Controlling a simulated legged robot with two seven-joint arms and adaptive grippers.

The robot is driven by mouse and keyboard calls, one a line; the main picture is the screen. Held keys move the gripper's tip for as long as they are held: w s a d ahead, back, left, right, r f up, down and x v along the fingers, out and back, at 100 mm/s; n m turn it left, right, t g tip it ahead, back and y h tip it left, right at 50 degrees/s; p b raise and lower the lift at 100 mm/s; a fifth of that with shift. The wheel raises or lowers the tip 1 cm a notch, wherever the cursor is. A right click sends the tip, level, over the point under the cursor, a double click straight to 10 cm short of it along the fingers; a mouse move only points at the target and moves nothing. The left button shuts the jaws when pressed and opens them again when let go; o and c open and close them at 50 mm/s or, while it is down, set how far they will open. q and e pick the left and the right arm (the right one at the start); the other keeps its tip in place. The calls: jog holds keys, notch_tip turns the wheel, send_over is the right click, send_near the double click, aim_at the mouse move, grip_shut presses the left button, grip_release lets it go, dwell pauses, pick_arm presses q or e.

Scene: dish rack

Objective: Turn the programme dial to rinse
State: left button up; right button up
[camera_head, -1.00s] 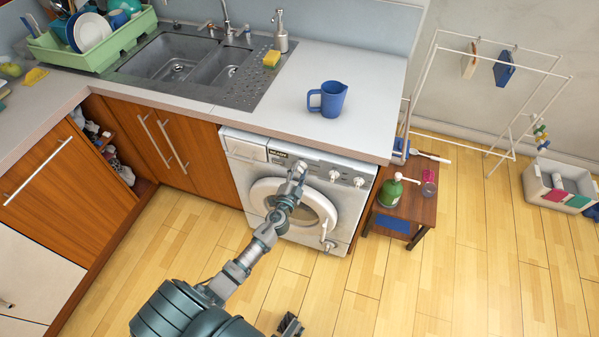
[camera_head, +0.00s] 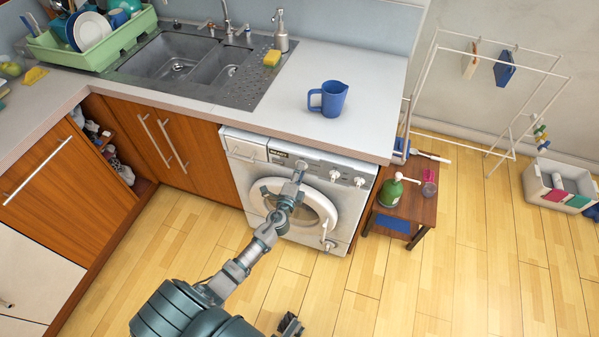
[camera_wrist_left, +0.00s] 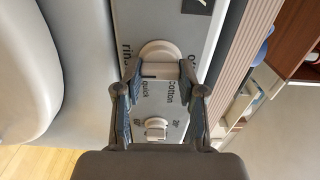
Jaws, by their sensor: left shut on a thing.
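The washing machine (camera_head: 245,179) stands under the worktop, with its control panel along the top front. My left gripper (camera_head: 299,166) is at the left knob on that panel. In the left wrist view the programme dial (camera_wrist_left: 160,48) is a pale round knob with a raised bar. My left gripper (camera_wrist_left: 160,74) is shut on this dial, one finger on each side of the bar. Labels around it read "cotton", "quick", part of "rinse" and part of "off". The dial's pointer mark is not clear. A dark part at the head view's bottom edge may be my right gripper (camera_head: 289,325).
Another knob (camera_wrist_left: 156,126) with small markings sits beside the dial. A blue jug (camera_head: 331,99) stands on the worktop above. A small wooden table (camera_head: 412,207) with a green bottle (camera_head: 390,191) stands right of the machine. The floor in front is mostly clear.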

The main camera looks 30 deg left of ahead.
pick_arm(q)
jog(key=shift+s+f, duration=0.1)
jog(key=shift+f, duration=0.2)
jog(key=o, duration=1.1)
jog(key=shift+o, duration=0.2)
jog(key=shift+r, duration=0.1)
jog(key=v, duration=1.1)
jog(key=shift+s+d, duration=0.2)
jog(key=shift+s, duration=0.1)
